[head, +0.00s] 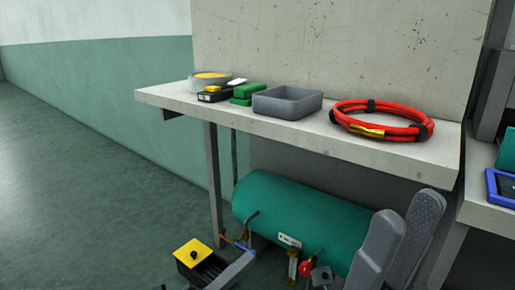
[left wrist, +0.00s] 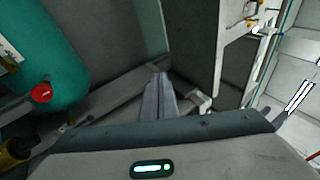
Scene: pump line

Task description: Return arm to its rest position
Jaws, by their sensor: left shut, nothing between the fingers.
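My left gripper (left wrist: 159,78) shows in the left wrist view with its two grey fingers together and nothing between them. It points toward the dark floor and grey framework, apart from the teal tank (left wrist: 45,65) and its red knob (left wrist: 41,93) at the left. My right gripper does not show.
A shelf (head: 215,118) crosses above the tank. A yellow-topped box (head: 193,254) stands at the lower left. The floor at left is clear.

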